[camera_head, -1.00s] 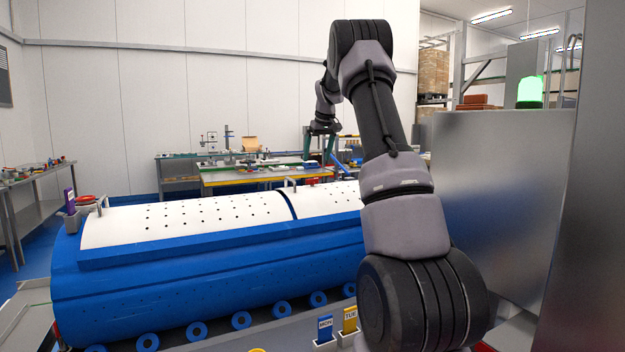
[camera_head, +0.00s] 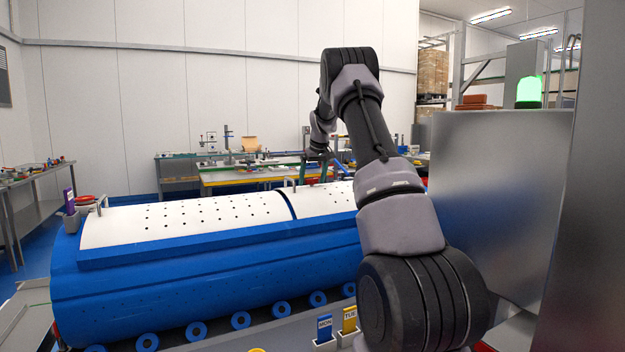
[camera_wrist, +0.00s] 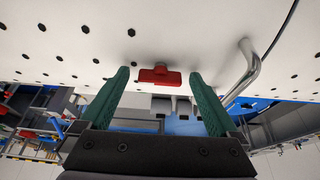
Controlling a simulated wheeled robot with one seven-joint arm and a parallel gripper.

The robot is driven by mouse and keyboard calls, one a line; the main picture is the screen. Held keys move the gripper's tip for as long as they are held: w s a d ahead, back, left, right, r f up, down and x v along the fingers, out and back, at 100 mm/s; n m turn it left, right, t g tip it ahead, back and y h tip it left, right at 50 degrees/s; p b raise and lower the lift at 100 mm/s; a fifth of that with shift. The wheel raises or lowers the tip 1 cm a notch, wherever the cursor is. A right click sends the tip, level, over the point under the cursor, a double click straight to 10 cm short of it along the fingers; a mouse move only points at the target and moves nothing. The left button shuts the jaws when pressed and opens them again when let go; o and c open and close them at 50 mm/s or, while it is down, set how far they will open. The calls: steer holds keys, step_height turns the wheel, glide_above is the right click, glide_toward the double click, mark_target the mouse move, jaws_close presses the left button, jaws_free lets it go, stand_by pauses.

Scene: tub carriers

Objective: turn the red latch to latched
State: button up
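The red latch (camera_wrist: 160,76) shows in the wrist view, on the edge of a white perforated panel (camera_wrist: 185,45). It looks like a short red bar on a small stem. My gripper (camera_wrist: 164,85) is open, with a green finger on each side of the latch and apart from it. In the head view my gripper (camera_head: 318,165) is small and far off, above the white lid (camera_head: 330,200) of the blue tub. The latch cannot be made out in the head view.
A bent metal handle (camera_wrist: 246,72) stands on the panel right of the gripper in the wrist view. The blue tub (camera_head: 210,280) fills the left front. A grey metal cabinet (camera_head: 495,200) stands right of my arm. A workbench (camera_head: 240,175) stands behind the tub.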

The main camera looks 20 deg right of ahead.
steer(key=c, duration=1.3)
steer(key=shift+m, duration=0.3)
steer(key=m+h, duration=0.1)
steer(key=m, duration=0.2)
steer(key=shift+a+m+h, duration=0.2)
steer(key=shift+m+h, duration=0.2)
steer(key=m, duration=0.2)
steer(key=m+g+h, duration=0.1)
steer(key=m, duration=0.1)
steer(key=shift+w+h, duration=0.1)
steer(key=shift+h, duration=0.2)
steer(key=m, duration=0.2)
steer(key=m+g+h, duration=0.1)
steer(key=m, duration=0.2)
steer(key=shift+w+a+g, duration=0.1)
steer(key=shift+w+g, duration=0.05)
steer(key=shift+g, duration=0.15)
steer(key=shift+m+g, duration=0.9)
steer(key=shift+m, duration=1.4)
